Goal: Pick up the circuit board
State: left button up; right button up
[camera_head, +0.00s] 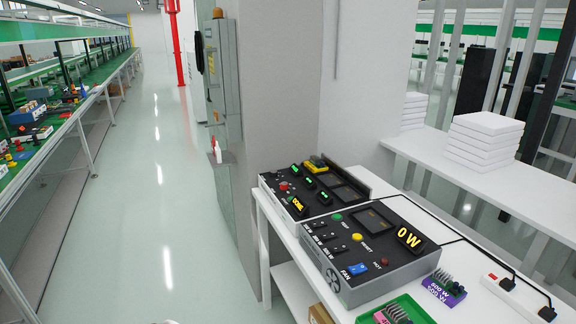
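No plain bare circuit board can be made out for certain. A purple-based module (444,288) with grey fins and a "600 W / 500 W" label lies on the white table (474,313), right of the front test box. A similar finned part with a pink label (393,314) lies in a green tray (425,315) at the bottom edge, partly cut off. I cannot tell whether either one is the circuit board.
The front test box (362,245) shows "0 W", with another test box (308,191) behind it. A white power strip (518,298) with black cables lies at right. White stacked slabs (485,137) stand on a farther table. A grey pillar (274,90) rises behind. The aisle floor (150,200) is clear.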

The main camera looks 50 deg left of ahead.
aim_at(316, 164)
jog(key=u, duration=1.55)
